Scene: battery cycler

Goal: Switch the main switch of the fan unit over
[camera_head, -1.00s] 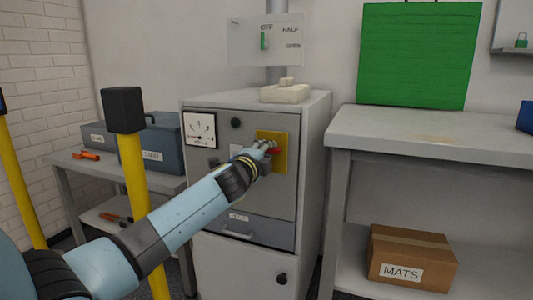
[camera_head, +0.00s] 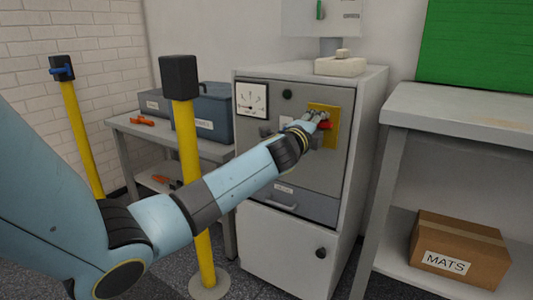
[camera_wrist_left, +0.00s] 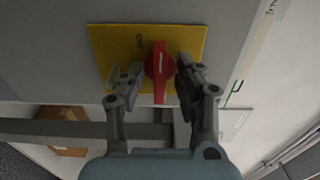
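The main switch is a red handle (camera_wrist_left: 160,70) on a yellow plate (camera_wrist_left: 103,50) on the front of the grey fan unit cabinet (camera_head: 270,228). In the head view the red handle (camera_head: 325,125) is partly hidden by my fingers, and the yellow plate (camera_head: 331,133) shows around them. My left gripper (camera_head: 318,116) is at the handle. In the left wrist view my left gripper (camera_wrist_left: 156,82) is open, with one finger on each side of the handle. The right finger is close to it; touching cannot be told. A gap shows at the left finger. My right gripper is out of view.
A yellow post (camera_head: 187,150) with a black top stands left of the cabinet. A side table (camera_head: 165,137) holds blue boxes. A workbench (camera_head: 460,115) with a MATS box (camera_head: 460,248) stands at right. A white block (camera_head: 340,67) lies on the cabinet.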

